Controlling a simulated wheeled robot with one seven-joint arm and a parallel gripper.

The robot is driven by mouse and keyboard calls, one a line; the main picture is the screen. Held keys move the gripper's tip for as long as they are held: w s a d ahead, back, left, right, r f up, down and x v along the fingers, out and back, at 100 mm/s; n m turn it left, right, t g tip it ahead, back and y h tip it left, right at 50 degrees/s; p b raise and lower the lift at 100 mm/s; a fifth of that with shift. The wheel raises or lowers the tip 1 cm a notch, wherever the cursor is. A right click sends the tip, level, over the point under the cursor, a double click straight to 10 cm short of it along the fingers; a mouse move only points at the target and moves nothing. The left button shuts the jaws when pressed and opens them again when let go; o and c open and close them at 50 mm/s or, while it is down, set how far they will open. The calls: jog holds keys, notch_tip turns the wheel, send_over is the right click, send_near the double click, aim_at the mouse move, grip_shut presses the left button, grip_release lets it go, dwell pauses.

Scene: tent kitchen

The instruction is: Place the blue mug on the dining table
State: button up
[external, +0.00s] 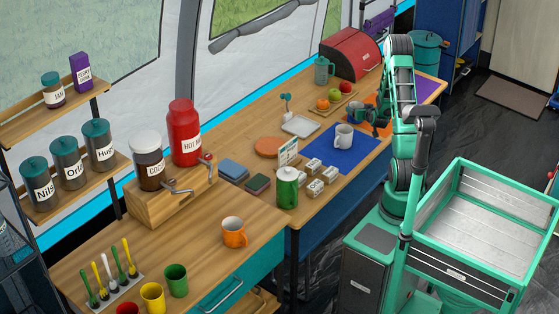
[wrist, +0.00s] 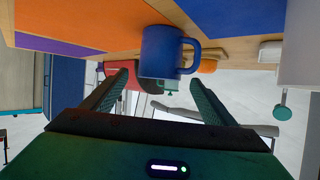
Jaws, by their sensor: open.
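The blue mug (wrist: 160,52) appears upside down in the wrist view, with its handle to the right. It is ahead of my open gripper (wrist: 160,80), between the two fingertips in the picture; I cannot tell how deep it is between them. The fingers show a gap on each side of it. In the external view my gripper (external: 374,119) is low over the table near the orange mat (wrist: 80,20), and the mug is hard to make out beside it. The wooden table (external: 318,208) carries these things.
A white mug (external: 344,136) stands on the blue mat (external: 358,153) close by. A tray with fruit (external: 334,95), a teal mug (external: 324,70) and a red bread box (external: 350,53) are behind. An orange mug (external: 234,232) stands on the nearer counter. Several small boxes crowd the table's middle.

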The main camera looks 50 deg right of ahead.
jog(key=s+a+r+n+g+y, duration=0.15)
jog(key=s+a+r, duration=0.25)
jog(key=a, duration=0.4)
jog(key=s+a+r+n+g+y, duration=0.1)
jog(key=s+a+r+g+y, duration=0.15)
jog(key=a, duration=0.55)
jog(key=s+a+r+g+y, duration=0.2)
jog(key=s+a, duration=0.6)
jog(key=s, duration=0.4)
jog(key=s+a+r+g+y, duration=0.2)
jog(key=s+a+r+g, duration=0.2)
jog(key=s+a+r, duration=0.3)
jog(key=s+a, duration=0.2)
jog(key=s, duration=0.3)
jog(key=shift+y, duration=0.4)
jog(key=shift+w, duration=0.1)
